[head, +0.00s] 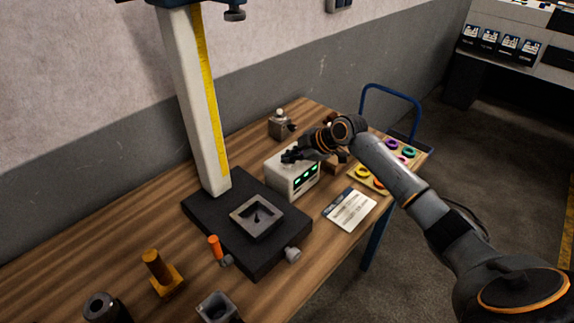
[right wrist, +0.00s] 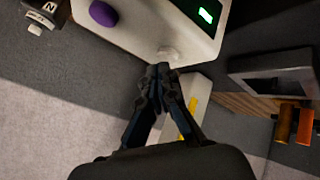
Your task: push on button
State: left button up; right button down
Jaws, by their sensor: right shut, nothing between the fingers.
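A beige box (head: 283,181) with lit green displays stands on the wooden table beside a black measuring stand. My right gripper (head: 290,157) is shut and empty, with its fingertips at the top of this box. In the right wrist view the box (right wrist: 135,28) shows a purple round button (right wrist: 103,13), a pale round button (right wrist: 168,55) and a green display (right wrist: 206,15). The shut fingertips (right wrist: 160,70) are right at the pale button; I cannot tell whether they touch it. In the head view the gripper hides the buttons. My left gripper is not in view.
The stand's black base (head: 200,215) and tall pale column (head: 195,100) are left of the box. A square metal part (head: 246,205) lies on the base. A white card (head: 350,209), a tray of coloured rings (head: 411,163) and a small grey block (head: 279,127) are nearby.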

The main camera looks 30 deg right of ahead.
aim_at(290, 165)
jog(key=shift+r, duration=0.2)
notch_tip(290, 165, up, 6)
jog(key=p, duration=0.4)
dwell(0.6)
